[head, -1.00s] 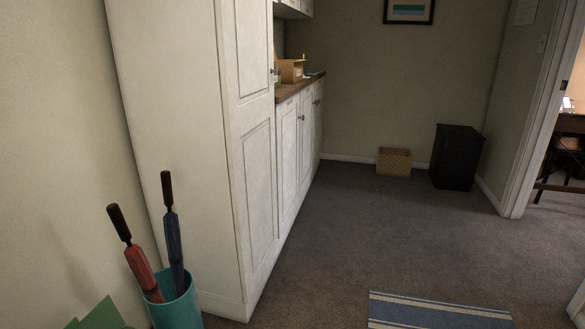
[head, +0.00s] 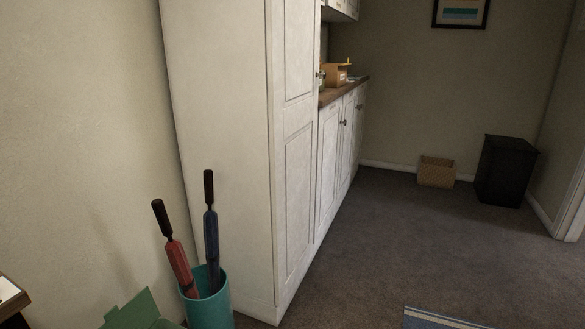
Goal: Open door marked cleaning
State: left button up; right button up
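A tall white cabinet (head: 222,130) stands left of centre in the head view, its plain side toward me. Its panelled door (head: 298,170) is seen at a steep angle and looks shut, with a small dark knob near its right edge. Low white cabinet doors (head: 340,140) with dark knobs run beyond it under a wooden counter. I cannot read any marking on the doors. Neither of my grippers is in view.
A teal bin (head: 208,300) with red and blue umbrellas stands before the tall cabinet. A green box (head: 135,310) is beside it. A blue striped mat (head: 440,318) lies front right. Carpet between is clear.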

aim_at(329, 117)
jog(key=i+l+u, duration=0.65)
jog(key=i+l, duration=0.15)
